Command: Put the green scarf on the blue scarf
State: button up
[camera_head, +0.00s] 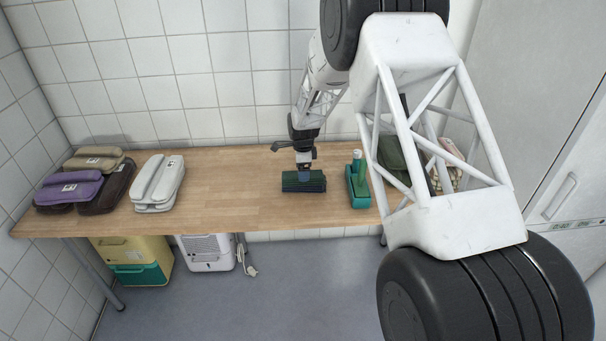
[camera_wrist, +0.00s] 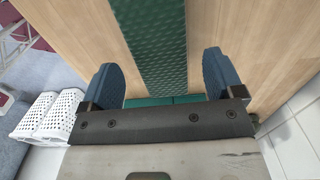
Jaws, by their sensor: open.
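A dark green folded piece, seemingly the green scarf (camera_head: 304,185), lies on the middle of the wooden table. In the wrist view the green scarf (camera_wrist: 155,45) is a long, textured strip running up between the fingers, with a teal-green edge near the jaw base. My gripper (camera_head: 304,173) is directly over it, pointing down. Its blue fingers (camera_wrist: 165,82) are apart, one on each side of the strip; whether they touch it I cannot tell. No clearly blue scarf shows; the closest in colour is a purple folded bundle (camera_head: 68,191) at the table's left end.
A green upright-handled item (camera_head: 357,185) stands close right of my gripper. Bare table (camera_head: 230,190) lies between the white bundle and the green scarf. My arm hides part of the right end.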

notch_tip(320, 180, up, 9)
dwell(0.4)
dwell(0.4)
jog(key=shift+r, duration=0.15)
jog(key=s+d+r+n+t, duration=0.1)
jog(key=s+d+r+n, duration=0.3)
jog(key=s+r, duration=0.7)
jog(key=s+d+r+n, duration=0.4)
jog(key=s+r, duration=0.5)
jog(key=s, duration=0.4)
jog(key=s+d+r+n, duration=0.1)
jog(key=s+n, duration=0.4)
jog(key=s, duration=1.1)
jog(key=s+d+r+n+t, duration=0.1)
jog(key=s+d+n, duration=0.2)
jog(key=s, duration=1.3)
jog(key=shift+n+t, duration=0.3)
jog(key=shift+n, duration=0.6)
